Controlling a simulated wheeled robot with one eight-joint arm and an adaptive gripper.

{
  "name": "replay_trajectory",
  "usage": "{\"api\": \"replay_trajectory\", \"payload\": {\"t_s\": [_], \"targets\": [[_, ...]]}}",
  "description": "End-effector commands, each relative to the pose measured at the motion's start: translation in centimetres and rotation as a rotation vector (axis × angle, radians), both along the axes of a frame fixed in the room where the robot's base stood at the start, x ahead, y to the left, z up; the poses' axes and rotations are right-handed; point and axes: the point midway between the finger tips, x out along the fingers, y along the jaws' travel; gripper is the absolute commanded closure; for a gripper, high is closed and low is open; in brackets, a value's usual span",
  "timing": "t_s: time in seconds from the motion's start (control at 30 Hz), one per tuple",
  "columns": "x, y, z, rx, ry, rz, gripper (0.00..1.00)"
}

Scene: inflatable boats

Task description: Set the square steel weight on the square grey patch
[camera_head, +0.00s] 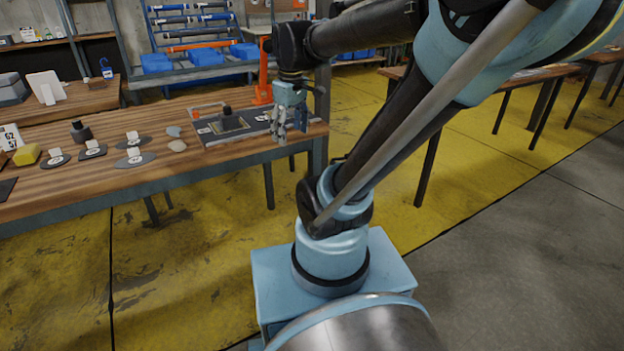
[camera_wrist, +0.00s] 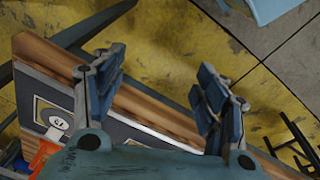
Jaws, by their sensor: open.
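My gripper (camera_head: 291,128) is open and empty over the right front part of the wooden bench, beside a dark mat. Its spread fingers also show in the wrist view (camera_wrist: 155,100), with nothing between them. A dark, knobbed weight (camera_head: 228,118) stands upright on the mat, left of the gripper. A second dark weight (camera_head: 81,132) stands farther left at the back of the bench. I cannot tell which one is the square steel weight. Flat grey patches with white labels lie left of centre, including one that looks squarish (camera_head: 92,153); their exact shapes are hard to tell.
The dark mat (camera_head: 258,120) carries labels. An orange stand (camera_head: 263,85) rises behind it. Blue bins stand on racks behind.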

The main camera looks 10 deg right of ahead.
Motion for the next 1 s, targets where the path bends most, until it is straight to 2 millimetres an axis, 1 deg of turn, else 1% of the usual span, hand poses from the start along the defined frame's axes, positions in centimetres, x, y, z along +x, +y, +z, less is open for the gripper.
{"api": "replay_trajectory", "payload": {"t_s": [0.03,0.2,0.3,0.43,0.5,0.6,0.93,0.97,1.0], "targets": [[-1.5,-0.7,-1.3,0.007,-0.006,-0.069,0.34],[-5.5,-2.4,-5.5,0.037,-0.03,-0.307,0.34],[-7.4,-3.1,-7.8,0.054,-0.042,-0.428,0.34],[-9.0,-3.7,-10.0,0.07,-0.054,-0.542,0.34],[-9.5,-4.0,-10.8,0.076,-0.058,-0.58,0.34],[-9.9,-4.1,-11.3,0.081,-0.06,-0.609,0.34],[-9.9,-4.1,-11.3,0.082,-0.061,-0.612,0.34],[-9.9,-4.1,-11.3,0.082,-0.061,-0.612,0.36],[-9.9,-4.1,-11.3,0.082,-0.061,-0.612,0.45]]}}
